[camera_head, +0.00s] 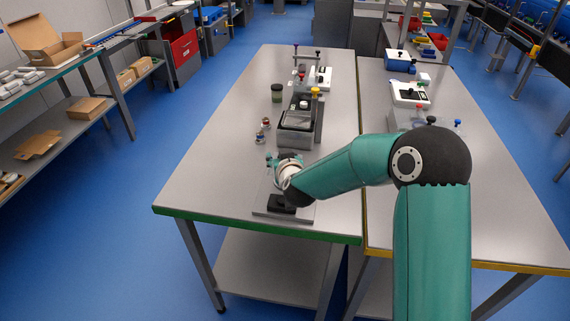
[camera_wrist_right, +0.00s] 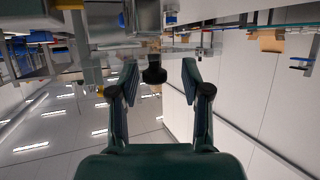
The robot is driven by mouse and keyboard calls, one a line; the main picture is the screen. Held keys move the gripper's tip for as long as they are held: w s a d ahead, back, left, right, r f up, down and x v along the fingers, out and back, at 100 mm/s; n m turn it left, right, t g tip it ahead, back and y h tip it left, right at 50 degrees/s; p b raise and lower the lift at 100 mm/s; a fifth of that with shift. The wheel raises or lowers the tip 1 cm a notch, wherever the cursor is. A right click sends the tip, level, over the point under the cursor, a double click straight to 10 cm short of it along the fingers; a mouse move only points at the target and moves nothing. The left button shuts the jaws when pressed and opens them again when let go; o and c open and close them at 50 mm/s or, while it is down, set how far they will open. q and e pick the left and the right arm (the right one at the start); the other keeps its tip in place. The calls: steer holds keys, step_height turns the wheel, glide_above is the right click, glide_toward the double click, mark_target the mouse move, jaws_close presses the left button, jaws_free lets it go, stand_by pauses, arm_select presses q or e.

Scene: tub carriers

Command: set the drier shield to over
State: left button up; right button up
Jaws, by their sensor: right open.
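My right gripper (camera_head: 273,166) is low over the front part of the left table, beside a flat grey plate with a black block (camera_head: 282,203). In the right wrist view its two fingers (camera_wrist_right: 158,82) are spread apart. A black knob (camera_wrist_right: 154,75) shows between and beyond them; I cannot tell whether they touch it. A grey tub carrier (camera_head: 296,140) with a dark interior stands just behind the gripper. My left gripper is out of view.
A white device (camera_head: 320,78) is at the back. The right table holds another white device (camera_head: 409,95). The left table's left side (camera_head: 215,165) is clear.

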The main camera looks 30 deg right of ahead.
steer(key=v, duration=1.1)
steer(key=shift+s, duration=0.1)
